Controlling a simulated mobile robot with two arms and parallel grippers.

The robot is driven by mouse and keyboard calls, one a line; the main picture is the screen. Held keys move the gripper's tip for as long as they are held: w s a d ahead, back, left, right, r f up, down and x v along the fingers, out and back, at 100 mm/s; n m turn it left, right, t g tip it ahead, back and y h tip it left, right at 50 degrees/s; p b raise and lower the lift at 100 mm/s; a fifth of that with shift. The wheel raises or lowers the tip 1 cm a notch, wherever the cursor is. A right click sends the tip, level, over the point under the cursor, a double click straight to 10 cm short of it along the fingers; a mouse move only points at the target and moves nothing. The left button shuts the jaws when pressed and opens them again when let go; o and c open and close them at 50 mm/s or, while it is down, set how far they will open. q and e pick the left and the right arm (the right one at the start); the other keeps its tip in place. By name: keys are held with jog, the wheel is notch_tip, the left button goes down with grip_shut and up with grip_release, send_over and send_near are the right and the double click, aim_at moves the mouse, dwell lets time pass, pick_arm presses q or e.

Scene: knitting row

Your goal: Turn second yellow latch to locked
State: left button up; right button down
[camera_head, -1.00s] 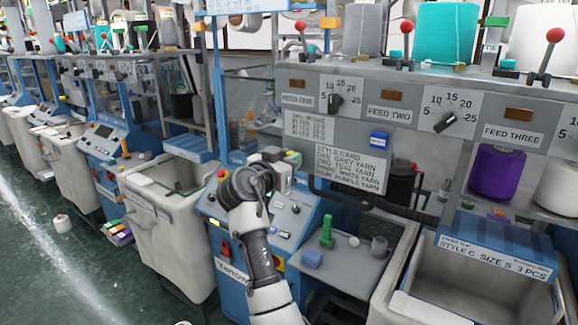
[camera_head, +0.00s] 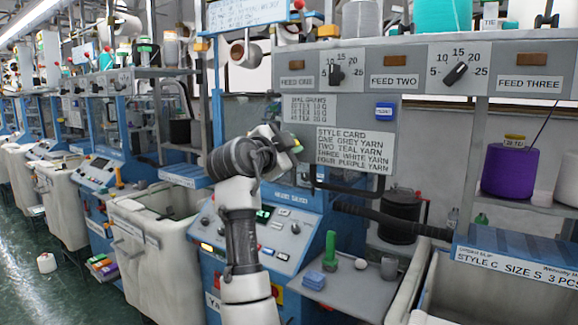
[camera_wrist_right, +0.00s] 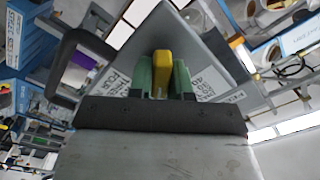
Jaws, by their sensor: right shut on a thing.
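My right gripper (camera_head: 294,147) is raised in front of the blue knitting machine (camera_head: 285,235), left of the style card. My arm and wrist hide much of it in the head view. In the right wrist view its green fingers (camera_wrist_right: 161,78) are shut on a small yellow latch piece (camera_wrist_right: 161,66), which stands up between them. I cannot tell whether this is the second latch, or whether it is fixed to anything behind it. A grey panel with printed cards lies beyond the fingers. My left gripper is not in view.
The style card (camera_head: 355,150) hangs on the grey feed panel (camera_head: 404,66), below its dials. A small shelf (camera_head: 345,290) holds a green piece (camera_head: 330,250) and a blue block (camera_head: 314,280). Pale bins stand on both sides. A purple yarn cone (camera_head: 507,170) is at right.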

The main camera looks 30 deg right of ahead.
jog(key=m+b, duration=0.2)
jog(key=m, duration=0.1)
jog(key=shift+f+m, duration=0.1)
jog(key=shift+m, duration=0.3)
jog(key=shift+m+b, duration=0.95)
jog(key=shift+m, duration=0.95)
jog(key=shift+s, duration=0.1)
jog(key=c, duration=1.3)
grip_release()
jog(key=shift+d, duration=0.1)
jog(key=shift+o, duration=1.1)
jog(key=shift+d, duration=0.1)
jog(key=b+v, duration=0.2)
jog(key=v, duration=0.8)
jog(key=shift+a+b, duration=0.3)
jog(key=shift+a, duration=0.1)
